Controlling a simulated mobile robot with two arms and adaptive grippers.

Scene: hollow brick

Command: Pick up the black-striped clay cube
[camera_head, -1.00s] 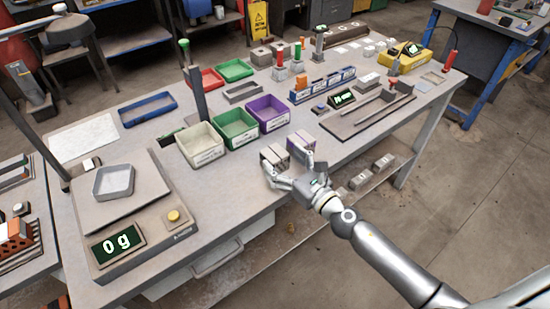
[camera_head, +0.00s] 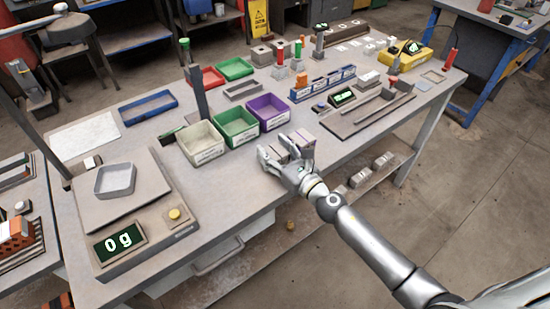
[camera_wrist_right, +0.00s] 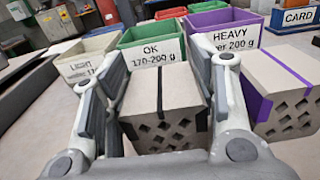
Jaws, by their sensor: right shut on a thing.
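The black-striped clay cube (camera_wrist_right: 178,95) is grey-beige with diamond-shaped holes in its near face and a dark stripe over the top. In the right wrist view it sits between the two fingers of my right gripper (camera_wrist_right: 165,72), which is shut on it. In the head view my right gripper (camera_head: 285,153) is at the table's front edge and mostly hides this cube. A similar cube with a purple stripe (camera_wrist_right: 275,85) stands just to the right; it also shows in the head view (camera_head: 303,138). I cannot tell whether the held cube is off the table. My left gripper is not in view.
Cream (camera_head: 201,144), green (camera_head: 235,129) and purple (camera_head: 268,114) bins stand just behind the gripper, labelled LIGHT, OK and HEAVY. A scale (camera_head: 150,215) reading 0 g with a grey tray (camera_head: 115,180) is at left. Table is clear between scale and gripper.

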